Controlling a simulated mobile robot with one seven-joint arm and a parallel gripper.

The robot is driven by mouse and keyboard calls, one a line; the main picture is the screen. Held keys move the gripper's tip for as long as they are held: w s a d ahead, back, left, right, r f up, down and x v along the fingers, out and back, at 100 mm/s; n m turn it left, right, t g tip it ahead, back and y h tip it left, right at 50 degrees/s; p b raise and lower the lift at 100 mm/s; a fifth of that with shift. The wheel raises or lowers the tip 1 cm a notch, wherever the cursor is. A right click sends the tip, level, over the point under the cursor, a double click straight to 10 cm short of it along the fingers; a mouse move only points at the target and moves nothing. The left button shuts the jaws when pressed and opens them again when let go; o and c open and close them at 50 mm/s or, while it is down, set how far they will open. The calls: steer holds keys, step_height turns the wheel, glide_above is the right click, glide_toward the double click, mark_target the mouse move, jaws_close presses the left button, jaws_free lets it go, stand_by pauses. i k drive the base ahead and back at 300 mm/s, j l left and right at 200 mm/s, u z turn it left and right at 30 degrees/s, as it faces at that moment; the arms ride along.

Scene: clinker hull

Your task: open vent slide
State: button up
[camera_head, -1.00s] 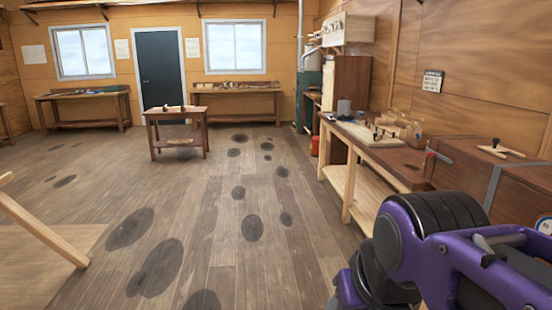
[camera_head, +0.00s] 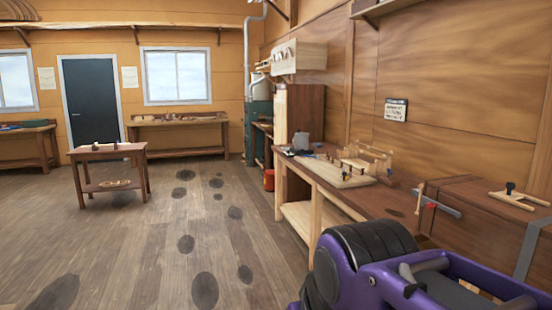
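A small flat wooden piece with a dark upright knob (camera_head: 514,195) lies on top of a long brown wooden box (camera_head: 480,214) at the right; it may be the vent slide, but I cannot tell whether it is open or shut. A grey strap (camera_head: 530,246) wraps the box, and a red and blue fitting (camera_head: 437,205) sits at its left end. My purple and black arm fills the lower right, in front of and below the box. My gripper is not in view.
A workbench (camera_head: 352,200) with a board, tools and a wooden jig runs along the right wall, left of the box. A small table (camera_head: 108,154) stands farther left. The plank floor (camera_head: 150,240) between is clear. A stove with a pipe (camera_head: 257,115) stands at the back.

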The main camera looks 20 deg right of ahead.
mark_target(509, 185)
steer(key=i+z, duration=0.35)
steer(key=i, duration=0.15)
steer(key=i+j+z, duration=0.15)
steer(key=i+z, duration=0.2)
steer(key=i, duration=0.15)
steer(key=i+z, duration=0.15)
steer(key=z, duration=0.25)
steer(key=i+z, duration=0.2)
steer(key=z, duration=0.25)
steer(key=i+z, duration=0.15)
steer(key=z, duration=0.25)
